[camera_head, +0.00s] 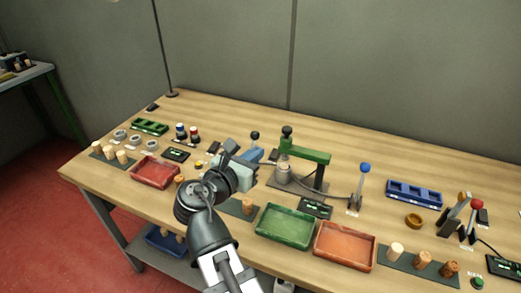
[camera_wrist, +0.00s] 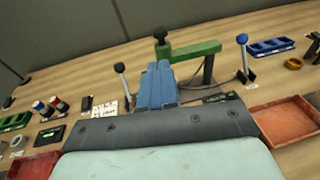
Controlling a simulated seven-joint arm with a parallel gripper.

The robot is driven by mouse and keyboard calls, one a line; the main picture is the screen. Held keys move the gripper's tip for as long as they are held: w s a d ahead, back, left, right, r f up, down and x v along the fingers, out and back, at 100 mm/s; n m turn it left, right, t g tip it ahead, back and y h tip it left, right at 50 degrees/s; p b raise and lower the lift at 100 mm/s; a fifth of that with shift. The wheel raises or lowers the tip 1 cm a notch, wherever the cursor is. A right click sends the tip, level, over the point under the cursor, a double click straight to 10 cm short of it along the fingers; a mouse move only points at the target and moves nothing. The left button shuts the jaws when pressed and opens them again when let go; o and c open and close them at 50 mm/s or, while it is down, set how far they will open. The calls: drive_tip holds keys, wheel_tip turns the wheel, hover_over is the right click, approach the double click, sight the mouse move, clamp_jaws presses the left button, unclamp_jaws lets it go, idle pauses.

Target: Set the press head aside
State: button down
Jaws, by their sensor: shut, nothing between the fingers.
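A press with a green arm (camera_head: 310,154) and a black knob (camera_head: 287,131) on top stands at the middle of the table. A grey metal cylinder, perhaps the press head (camera_head: 283,174), sits below the knob; I cannot tell if it is attached. In the wrist view the green arm (camera_wrist: 196,50) and black knob (camera_wrist: 160,33) show beyond my fingers, which hide what is below the knob. My gripper (camera_head: 257,153) is left of the press. In the wrist view its blue fingers (camera_wrist: 156,72) are together, empty, and point towards the press.
A black-knobbed lever (camera_wrist: 121,69) stands left of my fingers, a blue-knobbed lever (camera_head: 365,169) right of the press. A green tray (camera_head: 286,241) and an orange tray (camera_head: 345,262) lie in front. A blue rack (camera_head: 414,205) stands to the right. Cork stoppers stand at both ends of the table.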

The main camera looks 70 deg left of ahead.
sight(284, 132)
drive_tip(key=x, duration=1.2)
drive_tip(key=shift+w+a+f, duration=0.1)
drive_tip(key=shift+w+a, duration=0.05)
drive_tip(key=shift+w, duration=0.05)
